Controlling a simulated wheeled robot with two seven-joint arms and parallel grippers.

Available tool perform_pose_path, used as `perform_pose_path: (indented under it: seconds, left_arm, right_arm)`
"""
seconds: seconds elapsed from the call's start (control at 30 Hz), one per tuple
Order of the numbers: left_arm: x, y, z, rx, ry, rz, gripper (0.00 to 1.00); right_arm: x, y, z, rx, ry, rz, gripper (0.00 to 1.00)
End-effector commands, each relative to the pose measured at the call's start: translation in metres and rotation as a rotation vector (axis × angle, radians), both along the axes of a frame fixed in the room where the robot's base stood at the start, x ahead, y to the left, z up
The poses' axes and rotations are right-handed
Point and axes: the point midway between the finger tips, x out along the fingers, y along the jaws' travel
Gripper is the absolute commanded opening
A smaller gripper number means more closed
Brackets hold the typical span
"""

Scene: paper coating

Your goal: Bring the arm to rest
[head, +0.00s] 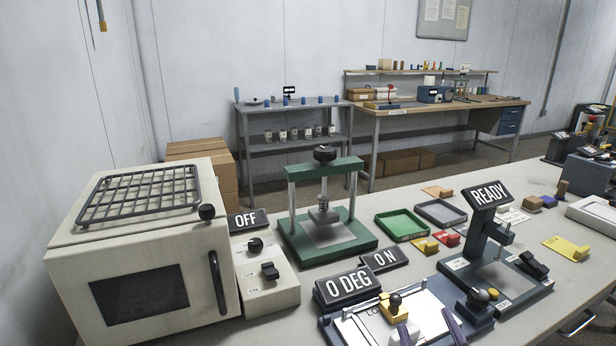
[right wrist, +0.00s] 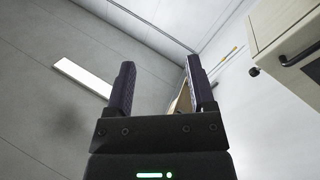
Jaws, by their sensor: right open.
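My right gripper (head: 430,330) shows at the bottom edge of the head view, with only its two dark purple fingertips visible. The fingertips are apart in front of the white bed of the coating device (head: 365,326). In the right wrist view the same gripper (right wrist: 160,62) is open, with nothing between its fingers. It points up toward the wall and ceiling. My left gripper is not in view.
A cream oven (head: 205,265) stands at the left, beside a green press (head: 350,235). A READY stand (head: 490,195) is right of the coating device. Green and grey trays (head: 402,238) lie behind. Open table surface remains toward the far right.

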Motion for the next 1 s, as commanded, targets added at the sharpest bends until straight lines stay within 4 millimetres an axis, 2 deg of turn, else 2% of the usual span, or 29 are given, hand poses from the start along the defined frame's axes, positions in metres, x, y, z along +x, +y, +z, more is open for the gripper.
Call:
perform_pose_path:
  seconds: [0.03,0.1,0.2,0.3,0.43,0.47,0.53,0.63,0.77,0.87,0.9,1.0]
  left_arm:
    - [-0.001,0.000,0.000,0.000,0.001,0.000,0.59]
    - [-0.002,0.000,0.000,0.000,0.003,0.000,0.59]
    - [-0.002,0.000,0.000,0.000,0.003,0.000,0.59]
    - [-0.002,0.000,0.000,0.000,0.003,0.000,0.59]
    - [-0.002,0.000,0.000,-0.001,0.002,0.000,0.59]
    - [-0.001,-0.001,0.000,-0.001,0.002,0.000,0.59]
    - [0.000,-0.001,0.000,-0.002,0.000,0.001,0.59]
    - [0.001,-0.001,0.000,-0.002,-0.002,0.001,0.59]
    - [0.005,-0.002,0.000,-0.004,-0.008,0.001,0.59]
    - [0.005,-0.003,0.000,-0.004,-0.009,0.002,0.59]
    - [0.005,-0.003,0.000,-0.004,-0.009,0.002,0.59]
    - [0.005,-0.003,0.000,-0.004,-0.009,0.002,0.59]
  right_arm:
    - [-0.011,-0.012,-0.038,0.071,0.192,-0.084,0.70]
    - [-0.034,-0.022,-0.086,0.142,0.449,-0.167,0.70]
    - [-0.076,-0.023,-0.138,0.209,0.764,-0.228,0.70]
    - [-0.122,-0.016,-0.174,0.255,1.042,-0.246,0.70]
    - [-0.184,0.000,-0.200,0.303,1.370,-0.223,0.70]
    - [-0.192,0.003,-0.207,0.305,1.420,-0.215,0.70]
    - [-0.186,0.002,-0.239,0.293,1.427,-0.220,0.70]
    - [-0.188,0.002,-0.283,0.283,1.451,-0.224,0.70]
    - [-0.203,-0.001,-0.345,0.266,1.486,-0.228,0.70]
    - [-0.230,-0.007,-0.396,0.249,1.522,-0.233,0.70]
    - [-0.246,-0.011,-0.416,0.241,1.538,-0.235,0.70]
    - [-0.291,-0.022,-0.456,0.219,1.576,-0.241,0.70]
